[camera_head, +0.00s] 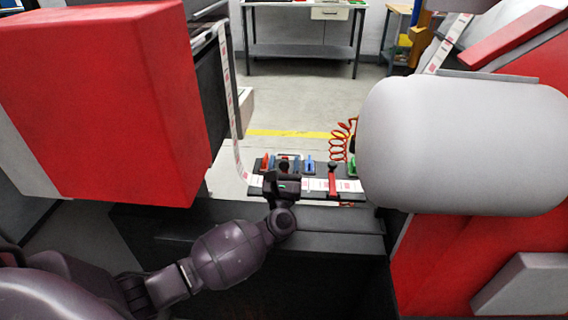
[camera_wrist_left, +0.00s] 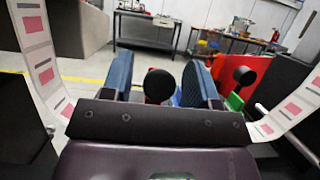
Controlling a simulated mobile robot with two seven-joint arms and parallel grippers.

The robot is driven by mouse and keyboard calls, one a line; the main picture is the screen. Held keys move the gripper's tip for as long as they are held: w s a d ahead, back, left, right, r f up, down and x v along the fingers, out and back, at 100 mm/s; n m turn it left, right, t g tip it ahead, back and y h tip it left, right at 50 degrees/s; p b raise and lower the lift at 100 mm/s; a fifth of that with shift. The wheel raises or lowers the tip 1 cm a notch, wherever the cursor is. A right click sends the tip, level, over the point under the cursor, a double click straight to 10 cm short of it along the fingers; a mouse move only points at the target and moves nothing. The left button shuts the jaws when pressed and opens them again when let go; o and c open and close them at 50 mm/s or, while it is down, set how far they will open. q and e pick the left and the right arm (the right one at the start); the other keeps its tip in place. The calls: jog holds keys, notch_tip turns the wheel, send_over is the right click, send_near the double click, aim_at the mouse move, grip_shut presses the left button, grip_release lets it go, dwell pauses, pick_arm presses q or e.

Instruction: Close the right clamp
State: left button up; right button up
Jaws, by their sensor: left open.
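The right clamp (camera_head: 332,181) is a red lever with a dark knob, beside the white label strip on the dark splice table. In the left wrist view, the right clamp's black knob (camera_wrist_left: 244,75) stands to the right of my fingers, apart from them. I cannot tell how far this lever is closed. My left gripper (camera_head: 284,186) is over the left part of the table, left of the right clamp. In its wrist view the gripper (camera_wrist_left: 158,80) is open, with another black knob (camera_wrist_left: 159,86) on a red lever showing between the blue-padded fingers.
A red machine box (camera_head: 110,100) stands at left and a large white roll (camera_head: 460,145) at right. The label strip (camera_head: 230,100) runs down to the table. A blue piece (camera_head: 309,164) and a coiled red hose (camera_head: 340,140) are behind. Open floor lies beyond.

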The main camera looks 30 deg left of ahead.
pick_arm(q)
jog(key=shift+c, duration=0.3)
jog(key=c, duration=0.7)
grip_shut()
jog(key=shift+w, duration=0.1)
